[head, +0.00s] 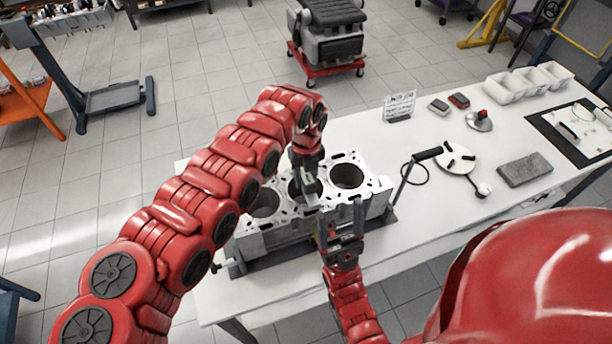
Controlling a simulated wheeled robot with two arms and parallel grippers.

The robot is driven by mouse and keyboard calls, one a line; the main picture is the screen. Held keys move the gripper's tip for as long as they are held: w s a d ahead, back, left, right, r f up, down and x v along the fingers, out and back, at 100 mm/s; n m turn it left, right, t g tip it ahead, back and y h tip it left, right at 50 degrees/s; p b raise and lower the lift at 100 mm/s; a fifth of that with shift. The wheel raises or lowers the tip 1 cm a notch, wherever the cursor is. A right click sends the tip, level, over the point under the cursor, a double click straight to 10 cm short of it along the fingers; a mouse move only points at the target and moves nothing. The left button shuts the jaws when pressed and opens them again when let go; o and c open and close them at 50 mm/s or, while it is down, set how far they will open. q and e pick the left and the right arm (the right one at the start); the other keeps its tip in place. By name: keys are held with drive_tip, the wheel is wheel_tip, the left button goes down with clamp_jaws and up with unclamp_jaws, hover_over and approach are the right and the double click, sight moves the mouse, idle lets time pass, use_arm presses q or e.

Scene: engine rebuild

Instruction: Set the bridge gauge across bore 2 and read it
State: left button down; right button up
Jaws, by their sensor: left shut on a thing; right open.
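The grey engine block (372,205) stands on the white table with its deck facing up and three bores showing in a row. The middle bore (296,187) is partly covered by my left gripper (307,180), which points down over it. The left gripper is shut on a small light-grey piece (310,199), probably the bridge gauge, at deck level. I cannot tell whether it touches the deck, and any dial or reading is hidden. My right gripper (332,222) is open at the block's front edge, just below the middle bore. I cannot see anything between its fingers.
Right of the block lie a black-handled tool (427,154), a white disc (457,160) with black marks and a grey slab (525,170). A small sign (399,104), white bins (515,86) and a dark mat (546,127) are farther off. Table (440,215) front right is clear.

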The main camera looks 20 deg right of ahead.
sight(306, 175)
use_arm(q)
drive_tip(key=shift+w, duration=0.1)
drive_tip(key=shift+f+b, duration=0.15)
drive_tip(key=shift+b, duration=0.5)
idle(0.4)
idle(0.4)
drive_tip(key=shift+c, duration=2)
unclamp_jaws()
wheel_tip(306, 175, up, 17)
drive_tip(key=p, duration=0.3)
drive_tip(key=shift+r, duration=0.2)
